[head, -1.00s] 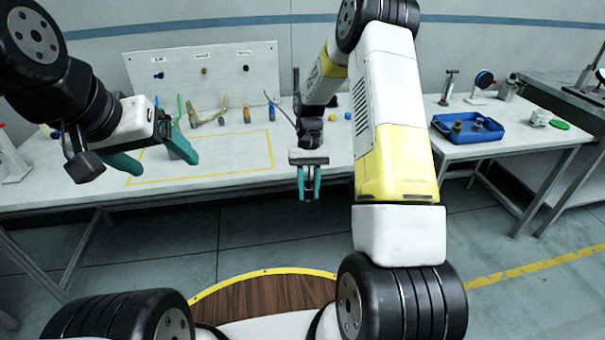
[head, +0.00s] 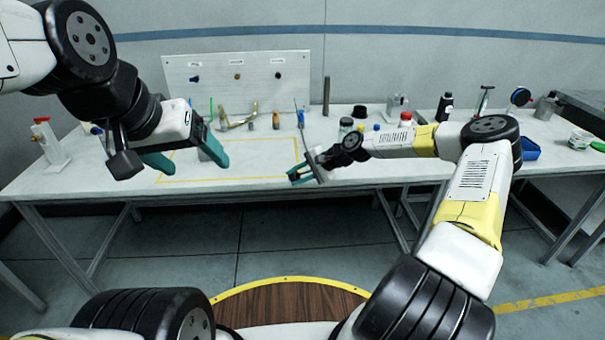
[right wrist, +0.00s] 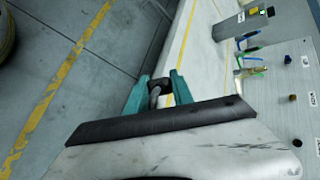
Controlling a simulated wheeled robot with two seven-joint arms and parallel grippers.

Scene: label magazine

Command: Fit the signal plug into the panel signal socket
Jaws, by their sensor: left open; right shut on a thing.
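My right gripper (head: 292,176) is over the front edge of the table, pointing left. In the right wrist view its green fingers (right wrist: 158,90) are shut on a dark round-ended thing with a grey shaft (right wrist: 157,88), perhaps the signal plug; I cannot tell for sure. The upright panel (head: 215,95) at the back of the table carries a blue-black socket (head: 195,79), a gold socket (head: 238,76) and a dark socket (head: 277,75). The labels above them are too small to read. My left gripper (head: 190,160) is open and empty, above the table's left part.
A yellow outline (head: 230,180) marks the tabletop. Brass-coloured fittings (head: 238,123) and small upright cylinders (head: 275,121) stand before the panel. A red-topped white stand (head: 50,148) is at the far left. Bottles and jars (head: 346,126) stand behind my right arm.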

